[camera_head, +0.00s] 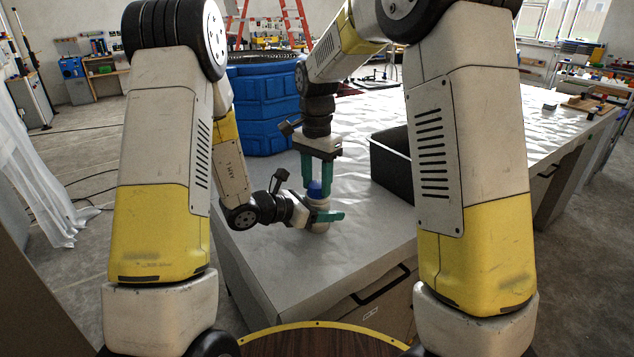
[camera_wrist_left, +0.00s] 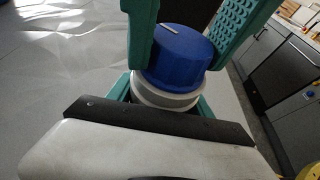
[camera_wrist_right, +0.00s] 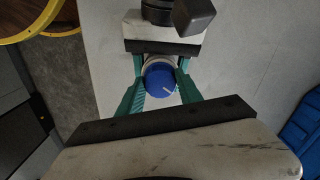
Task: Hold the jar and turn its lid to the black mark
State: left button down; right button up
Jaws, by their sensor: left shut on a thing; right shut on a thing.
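A small jar stands on the grey worktop, with a pale body (camera_head: 320,227) and a ribbed blue lid (camera_head: 314,188). My left gripper (camera_head: 322,217) reaches in from the left, low, and is shut on the jar body; the pale body (camera_wrist_left: 165,96) shows between its teal fingers in the left wrist view. My right gripper (camera_head: 314,189) points down from above and is shut on the blue lid, which also shows in the right wrist view (camera_wrist_right: 159,78). A white line (camera_wrist_right: 168,91) runs on the lid's top. I cannot make out a black mark.
A black open box (camera_head: 391,160) stands on the worktop right of the jar.

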aim_at(317, 184)
jog(key=shift+w+m, duration=0.1)
jog(key=shift+m, duration=1)
jog(key=o, duration=1.4)
jog(key=shift+c, duration=0.2)
jog(key=shift+r, duration=0.1)
notch_tip(317, 184, up, 12)
pick_arm(q)
jog(key=shift+c, duration=1.6)
grip_release()
